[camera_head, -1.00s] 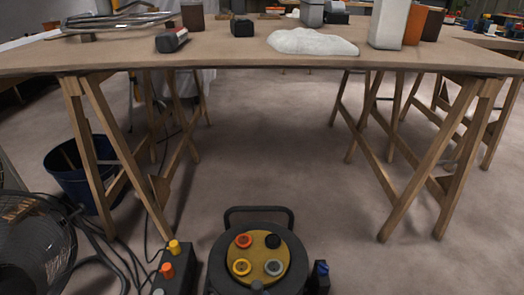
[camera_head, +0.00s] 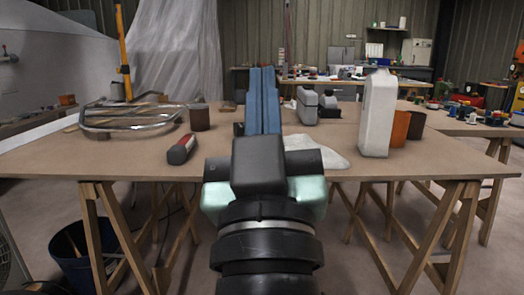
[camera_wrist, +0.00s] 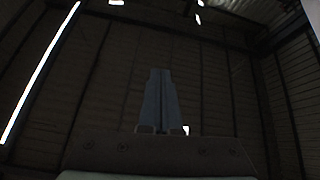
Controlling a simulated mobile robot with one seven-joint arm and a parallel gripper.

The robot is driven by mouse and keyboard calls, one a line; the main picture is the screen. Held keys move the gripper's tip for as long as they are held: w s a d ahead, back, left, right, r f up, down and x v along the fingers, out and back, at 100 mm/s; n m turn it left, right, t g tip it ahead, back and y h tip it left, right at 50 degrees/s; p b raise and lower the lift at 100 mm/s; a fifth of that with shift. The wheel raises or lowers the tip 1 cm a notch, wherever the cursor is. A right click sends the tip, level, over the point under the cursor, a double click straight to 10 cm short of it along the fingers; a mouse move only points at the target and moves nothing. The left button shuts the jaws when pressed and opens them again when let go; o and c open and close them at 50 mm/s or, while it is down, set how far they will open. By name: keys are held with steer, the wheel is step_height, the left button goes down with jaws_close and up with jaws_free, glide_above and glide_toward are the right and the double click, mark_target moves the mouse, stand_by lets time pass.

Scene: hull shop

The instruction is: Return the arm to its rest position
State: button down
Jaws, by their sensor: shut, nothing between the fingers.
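My gripper (camera_head: 263,100) stands in the middle of the head view, in front of the worktable (camera_head: 55,158). Its two blue fingers lie side by side, closed together with nothing between them, pointing away from my body and up. In the wrist view my gripper (camera_wrist: 160,95) also shows its fingers together, against a dark wall and roof. My wrist and fingers hide part of the table's middle and some things behind it.
On the table are a metal frame (camera_head: 130,117), a brown cup (camera_head: 200,118), a red-and-grey tool (camera_head: 181,149), a white cloth-like heap (camera_head: 318,158), a white bottle (camera_head: 378,112) and an orange container (camera_head: 400,128). A blue bucket (camera_head: 75,250) stands below left.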

steer(key=s+r+m+t+p, duration=0.1)
steer(key=s+r+p, duration=0.1)
steer(key=s+r, duration=0.3)
steer(key=s+r+m+t+p, duration=0.1)
steer(key=s+r+t+p, duration=0.1)
steer(key=r, duration=0.5)
step_height(320, 180, up, 35)
steer(key=p, duration=3.5)
steer(key=shift+w+f+g, duration=0.2)
steer(key=shift+g, duration=0.1)
steer(key=shift+a, duration=0.1)
